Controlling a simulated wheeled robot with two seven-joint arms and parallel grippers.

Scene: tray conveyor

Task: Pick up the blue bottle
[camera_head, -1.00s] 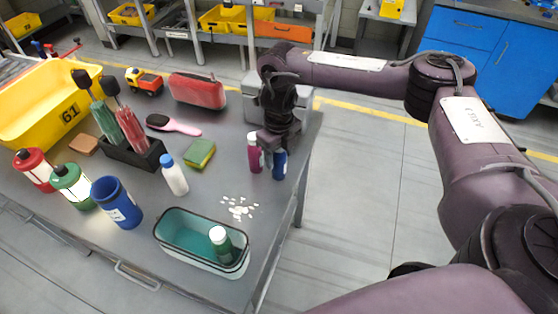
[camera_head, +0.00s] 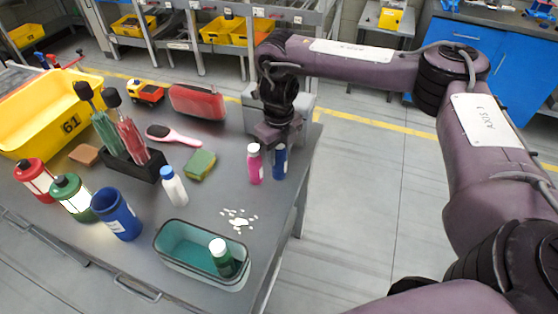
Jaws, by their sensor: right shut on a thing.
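The blue bottle (camera_head: 280,164) is upright at the right edge of the grey table (camera_head: 210,215). My right gripper (camera_head: 279,146) reaches down from above and is shut on its upper part. The gripper hides the top of the bottle. The bottle looks held slightly above the table, though the gap is hard to see. A pink bottle with a white cap (camera_head: 254,166) stands just left of it, apart from the gripper. My left gripper is not in view.
A teal bin (camera_head: 174,262) with a green bottle (camera_head: 221,258) stands at the table's front. White pieces (camera_head: 238,220) lie behind it. A white bottle (camera_head: 174,188), a sponge (camera_head: 201,164) and a hairbrush (camera_head: 173,135) are further left. Open floor lies right of the table.

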